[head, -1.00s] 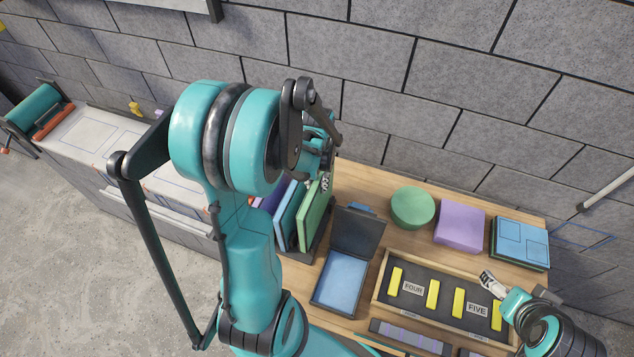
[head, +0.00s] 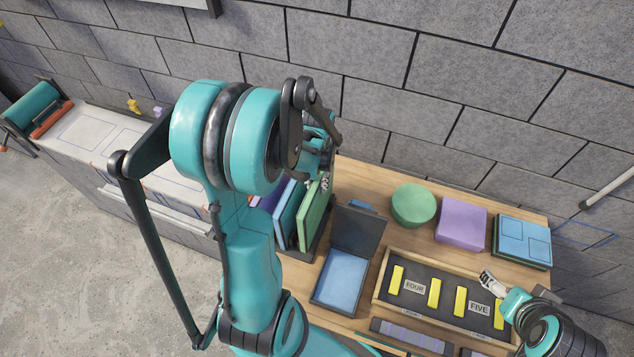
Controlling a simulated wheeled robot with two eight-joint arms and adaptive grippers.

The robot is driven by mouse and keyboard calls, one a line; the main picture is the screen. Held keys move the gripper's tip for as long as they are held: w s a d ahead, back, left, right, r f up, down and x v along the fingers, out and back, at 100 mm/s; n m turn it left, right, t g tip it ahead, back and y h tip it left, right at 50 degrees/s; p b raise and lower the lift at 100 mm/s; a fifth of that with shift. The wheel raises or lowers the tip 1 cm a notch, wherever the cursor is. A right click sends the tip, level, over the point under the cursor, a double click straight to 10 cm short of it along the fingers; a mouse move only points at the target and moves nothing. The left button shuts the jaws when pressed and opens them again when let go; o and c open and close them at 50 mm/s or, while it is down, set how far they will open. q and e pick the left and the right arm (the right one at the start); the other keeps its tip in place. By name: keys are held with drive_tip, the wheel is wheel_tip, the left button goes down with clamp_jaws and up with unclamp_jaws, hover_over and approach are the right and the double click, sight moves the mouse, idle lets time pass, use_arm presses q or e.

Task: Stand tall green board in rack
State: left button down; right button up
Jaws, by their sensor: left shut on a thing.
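The tall green board (head: 313,219) stands on edge, slightly tilted, at the right end of the dark rack (head: 318,247). A blue board (head: 285,213) and a purple board (head: 268,200) stand to its left, partly covered by my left arm. My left gripper (head: 325,178) is shut on the top of the green board. The slot under the board is hard to make out. My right gripper (head: 487,279) is over the right part of the tray with yellow blocks; its fingertips are small, and I cannot tell whether they are open.
Right of the rack is an open dark box with a blue inside (head: 341,279). A green round block (head: 413,205), a purple block (head: 461,222) and a blue-topped block (head: 521,241) stand at the back. The tray (head: 378,290) holds several yellow blocks. A grey wall is behind.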

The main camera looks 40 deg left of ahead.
use_arm(q)
drive_tip(key=shift+f+b, duration=1.6)
drive_tip(key=shift+f, duration=0.1)
drive_tip(key=shift+f+b, duration=0.75)
idle(0.4)
drive_tip(key=c, duration=1.2)
unclamp_jaws()
wheel_tip(320, 180, up, 12)
drive_tip(key=shift+r, duration=0.1)
drive_tip(key=shift+d, duration=0.1)
